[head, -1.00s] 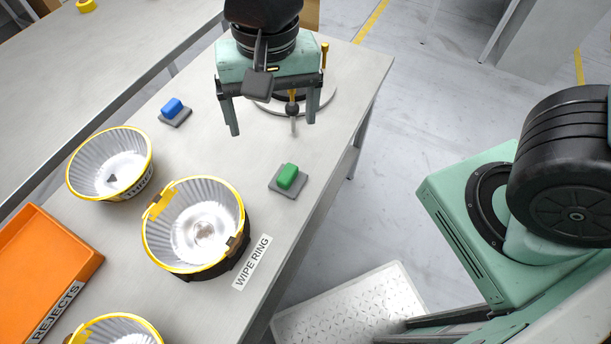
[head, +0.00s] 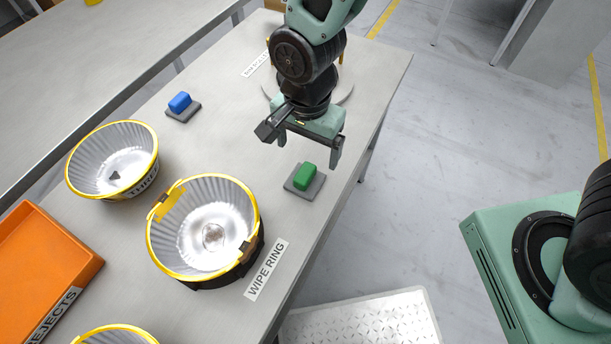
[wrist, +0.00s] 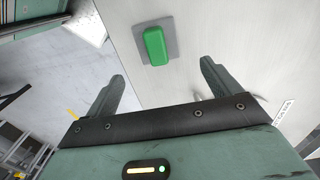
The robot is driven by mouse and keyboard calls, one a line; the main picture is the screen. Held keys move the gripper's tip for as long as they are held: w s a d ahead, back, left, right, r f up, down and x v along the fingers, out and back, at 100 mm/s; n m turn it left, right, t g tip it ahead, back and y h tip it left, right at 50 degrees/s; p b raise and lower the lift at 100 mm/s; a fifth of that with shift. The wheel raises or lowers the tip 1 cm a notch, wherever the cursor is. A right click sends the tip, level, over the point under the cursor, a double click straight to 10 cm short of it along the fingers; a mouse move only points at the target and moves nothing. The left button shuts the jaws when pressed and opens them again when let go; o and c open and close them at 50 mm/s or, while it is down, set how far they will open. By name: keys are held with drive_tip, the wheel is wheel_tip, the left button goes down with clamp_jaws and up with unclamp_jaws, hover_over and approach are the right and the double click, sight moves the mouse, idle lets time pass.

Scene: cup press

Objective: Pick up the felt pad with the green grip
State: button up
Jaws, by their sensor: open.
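The felt pad with the green grip (head: 304,178) lies flat on the table near its right edge, a grey square with a green block on top. It also shows in the wrist view (wrist: 156,46), ahead of and roughly between the fingers. My gripper (head: 307,153) is open and empty, above the table just behind the pad in the head view. Its fingers (wrist: 163,85) are apart from the pad and do not touch it.
A pad with a blue grip (head: 181,106) lies farther left. Another bowl (head: 85,160) and an orange rejects tray (head: 75,245) are at left. The table's right edge is close to the green pad.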

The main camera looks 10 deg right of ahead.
sight(307, 169)
drive_tip(key=shift+s+f, duration=0.15)
drive_tip(key=shift+f, duration=1.8)
drive_tip(key=shift+s+f, duration=0.1)
drive_tip(key=shift+f, duration=1.8)
drive_tip(key=c, duration=1.1)
drive_tip(key=shift+c, duration=0.2)
wheel_tip(307, 169, up, 10)
drive_tip(key=shift+r, duration=0.1)
